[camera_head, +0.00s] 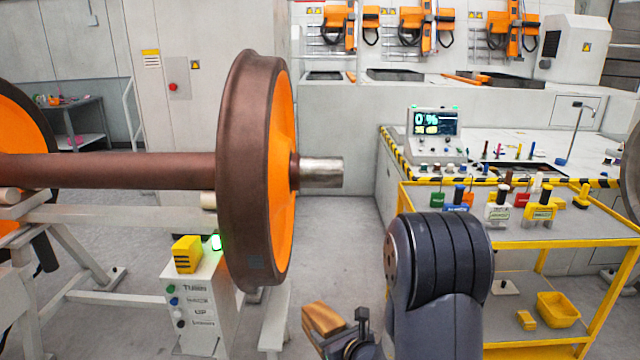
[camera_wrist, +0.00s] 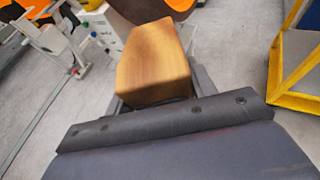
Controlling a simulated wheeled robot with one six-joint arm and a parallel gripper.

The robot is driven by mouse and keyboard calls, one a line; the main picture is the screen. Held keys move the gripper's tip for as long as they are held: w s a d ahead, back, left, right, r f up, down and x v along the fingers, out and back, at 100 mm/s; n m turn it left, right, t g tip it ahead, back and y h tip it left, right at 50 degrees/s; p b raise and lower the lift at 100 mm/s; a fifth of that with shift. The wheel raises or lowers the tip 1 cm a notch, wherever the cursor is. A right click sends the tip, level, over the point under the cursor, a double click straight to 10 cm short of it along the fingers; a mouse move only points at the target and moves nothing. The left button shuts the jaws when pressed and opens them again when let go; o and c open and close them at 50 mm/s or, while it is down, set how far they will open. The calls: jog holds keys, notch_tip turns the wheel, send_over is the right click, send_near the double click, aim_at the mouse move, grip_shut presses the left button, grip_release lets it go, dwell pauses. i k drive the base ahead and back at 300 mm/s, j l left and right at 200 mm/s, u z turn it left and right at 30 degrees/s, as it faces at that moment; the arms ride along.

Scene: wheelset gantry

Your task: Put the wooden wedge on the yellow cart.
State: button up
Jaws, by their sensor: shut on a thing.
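The wooden wedge (camera_head: 324,318) is light brown and shows at the bottom middle of the head view. It also fills the upper middle of the wrist view (camera_wrist: 153,62). My gripper (camera_head: 348,332) is shut on the wedge and holds it above the grey floor, between the wheelset and the cart. The fingers are mostly hidden behind the wedge and the wrist. The yellow cart (camera_head: 545,234) stands at the right, with a grey top shelf holding several tools and a lower shelf with a yellow bin. In the wrist view its yellow frame (camera_wrist: 290,101) shows at the right edge.
A large wheelset with an orange-faced wheel (camera_head: 249,170) rests on a white stand at the left. A control post (camera_head: 196,295) with a yellow block stands below the wheel. A white workbench (camera_head: 410,180) with a display is behind the cart. Open floor lies between wheel and cart.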

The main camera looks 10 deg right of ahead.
aim_at(587, 223)
jog(key=l, duration=2.15)
jog(key=k, duration=0.05)
